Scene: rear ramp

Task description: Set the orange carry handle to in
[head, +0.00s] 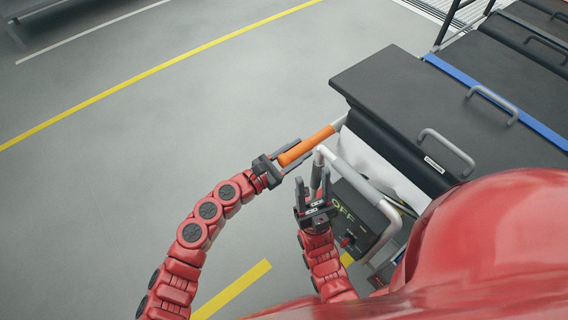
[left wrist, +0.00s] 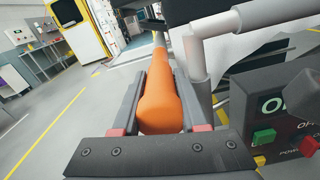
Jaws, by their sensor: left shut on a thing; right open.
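The orange carry handle (head: 308,146) sticks out from the side of the black-topped stretcher-like unit (head: 400,92) on a grey bar. My left gripper (head: 288,158) is shut on the near end of the orange handle. In the left wrist view the handle (left wrist: 160,100) lies lengthwise between the two fingers of the left gripper (left wrist: 155,108) and points away from the camera. My right gripper (head: 316,190) is open, just below and right of the handle, close to a light grey tube frame (head: 350,178). Whether it touches the tube I cannot tell.
A dark control box (head: 352,222) with "OFF" lettering sits right of my right gripper; its green button (left wrist: 264,137) and red button (left wrist: 309,146) show in the left wrist view. Grey grab handles (head: 448,150) stand on the black top. Floor at left is clear.

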